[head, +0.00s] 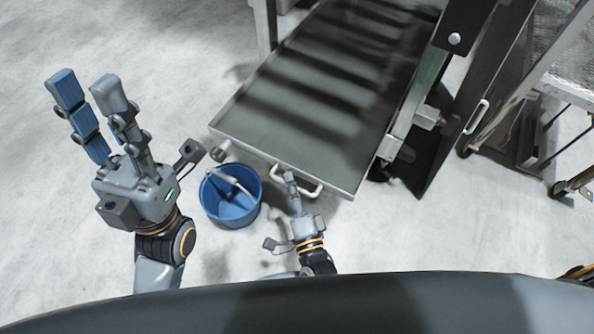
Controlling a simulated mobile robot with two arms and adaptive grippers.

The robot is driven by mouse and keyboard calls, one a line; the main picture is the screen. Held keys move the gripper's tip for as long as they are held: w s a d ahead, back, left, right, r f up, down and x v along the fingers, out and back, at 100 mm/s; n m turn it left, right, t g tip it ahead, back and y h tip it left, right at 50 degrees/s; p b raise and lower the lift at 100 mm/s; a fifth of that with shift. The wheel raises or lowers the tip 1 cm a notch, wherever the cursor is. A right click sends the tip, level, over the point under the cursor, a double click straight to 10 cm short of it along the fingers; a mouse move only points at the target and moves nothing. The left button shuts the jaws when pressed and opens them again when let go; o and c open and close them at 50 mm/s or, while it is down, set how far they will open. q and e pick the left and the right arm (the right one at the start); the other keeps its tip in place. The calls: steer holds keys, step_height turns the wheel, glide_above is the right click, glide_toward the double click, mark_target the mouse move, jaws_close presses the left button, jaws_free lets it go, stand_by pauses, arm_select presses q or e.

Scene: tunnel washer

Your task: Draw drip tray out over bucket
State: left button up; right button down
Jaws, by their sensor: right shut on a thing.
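The drip tray (330,85) is a wide grey metal pan with a low rim. It slants from the upper right of the head view to a front edge near the middle. A light bar handle (313,187) is on its front edge. My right gripper (291,178) is shut on this handle. The blue bucket (229,208) stands on the floor just left of the handle, by the tray's front left corner. A small spout or knob (221,155) at that corner is close above the bucket's rim. My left gripper (88,90) is open and empty, left of the bucket.
A wheeled metal cart (555,95) stands at the far right. The pale floor is clear on the left and at the lower right.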

steer(key=shift+s, duration=0.15)
steer(key=c, duration=1.4)
jaws_free()
steer(key=shift+s, duration=0.1)
steer(key=v, duration=1.1)
steer(key=shift+s, duration=0.35)
steer(key=shift+d, duration=0.1)
